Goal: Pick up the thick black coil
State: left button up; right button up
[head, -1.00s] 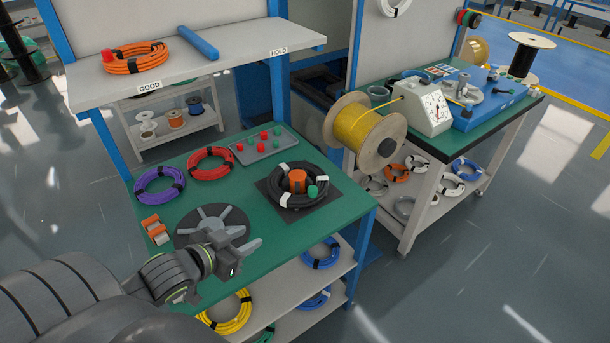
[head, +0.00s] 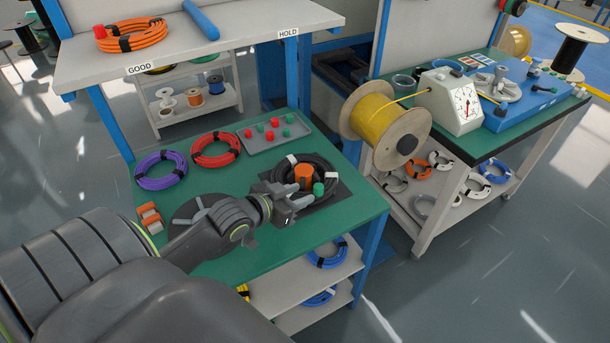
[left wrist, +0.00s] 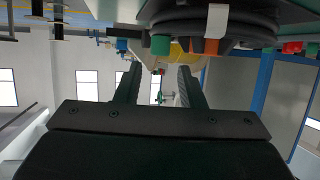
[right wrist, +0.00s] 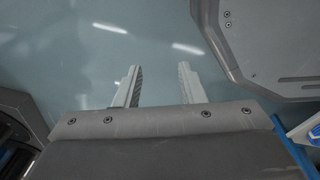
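The thick black coil (head: 325,173) with white tapes lies on a dark square mat (head: 343,191) on the green table. An orange cylinder (head: 304,172) and a green cap (head: 318,189) are at it. My left gripper (head: 294,196) is over the coil's near left side and hides part of it. In the left wrist view the coil (left wrist: 255,24) shows at the top, inverted, and the left fingers (left wrist: 157,82) are apart with nothing between them. I cannot tell whether they touch the coil. My right gripper (right wrist: 158,72) is open and empty above bare floor.
A purple coil (head: 160,171), a red coil (head: 215,149) and a grey tray (head: 262,141) of red and green caps lie on the table. A grey spoked disc (head: 190,212) is partly behind my left arm. A yellow cable spool (head: 375,125) stands right of the table.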

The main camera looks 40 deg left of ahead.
aim_at(317, 188)
pick_arm(q)
jog(key=shift+x, duration=4)
jog(key=shift+c, duration=0.3)
jog(key=shift+r, duration=0.15)
grip_shut()
